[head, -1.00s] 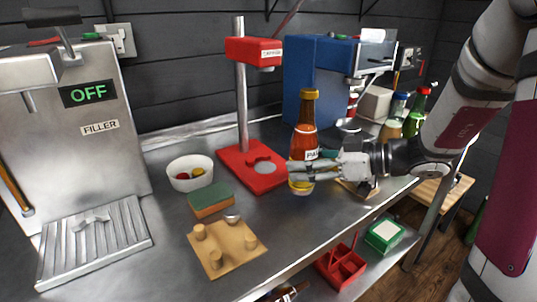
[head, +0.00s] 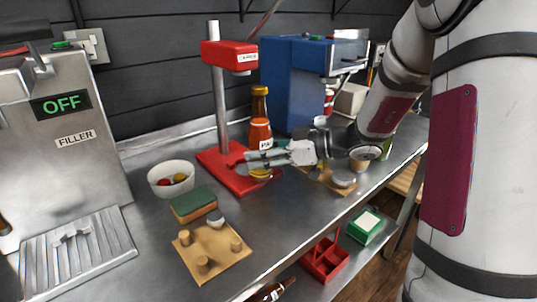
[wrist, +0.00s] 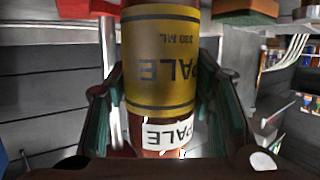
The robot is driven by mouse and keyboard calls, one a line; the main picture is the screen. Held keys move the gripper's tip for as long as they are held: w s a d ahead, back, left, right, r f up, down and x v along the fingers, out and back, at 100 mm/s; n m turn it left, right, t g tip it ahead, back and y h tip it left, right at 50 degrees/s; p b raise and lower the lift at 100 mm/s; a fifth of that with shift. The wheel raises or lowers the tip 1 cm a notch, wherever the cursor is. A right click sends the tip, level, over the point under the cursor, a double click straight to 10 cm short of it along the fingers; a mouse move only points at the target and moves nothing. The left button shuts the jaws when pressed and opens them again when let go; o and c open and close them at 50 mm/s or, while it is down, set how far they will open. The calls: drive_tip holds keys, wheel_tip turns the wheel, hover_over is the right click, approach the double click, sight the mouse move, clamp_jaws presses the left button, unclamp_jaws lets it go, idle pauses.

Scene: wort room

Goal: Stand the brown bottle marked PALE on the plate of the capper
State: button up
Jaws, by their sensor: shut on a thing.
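The brown bottle (head: 260,132) has a gold cap, a yellow band low down and a white label; PALE reads upside down in the wrist view (wrist: 160,65). My gripper (head: 256,158) is shut around its lower body, with a finger on each side. The bottle is upright in the head view, in front of the right part of the red capper's base (head: 215,160). The capper's red head (head: 230,55) is on a steel post, up and left of the bottle. My fingers and the bottle hide the capper's plate; I cannot tell whether the bottle touches the base.
A white bowl (head: 170,186), a green-topped sponge (head: 193,208) and a wooden board with pegs (head: 208,262) are left of the capper. The steel filler (head: 72,165) stands far left. A blue machine (head: 290,85) stands behind the bottle.

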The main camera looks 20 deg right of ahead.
drive_tip(key=shift+w+a+p, duration=0.3)
drive_tip(key=shift+w+a, duration=0.05)
drive_tip(key=shift+w, duration=0.7)
drive_tip(key=shift+w+a+p, duration=0.3)
drive_tip(key=shift+w+a, duration=0.05)
drive_tip(key=shift+w, duration=0.65)
drive_tip(key=shift+w+a+p, duration=0.3)
drive_tip(key=shift+w+a, duration=0.05)
drive_tip(key=shift+w, duration=0.7)
drive_tip(key=shift+f+b, duration=0.2)
drive_tip(key=shift+b, duration=0.95)
drive_tip(key=shift+s+r+b, duration=0.1)
drive_tip(key=shift+r+b, duration=0.05)
drive_tip(key=shift+b, duration=0.95)
drive_tip(key=shift+f+b, duration=0.45)
drive_tip(key=shift+b, duration=2.25)
drive_tip(key=o, duration=1)
drive_tip(key=shift+d, duration=0.1)
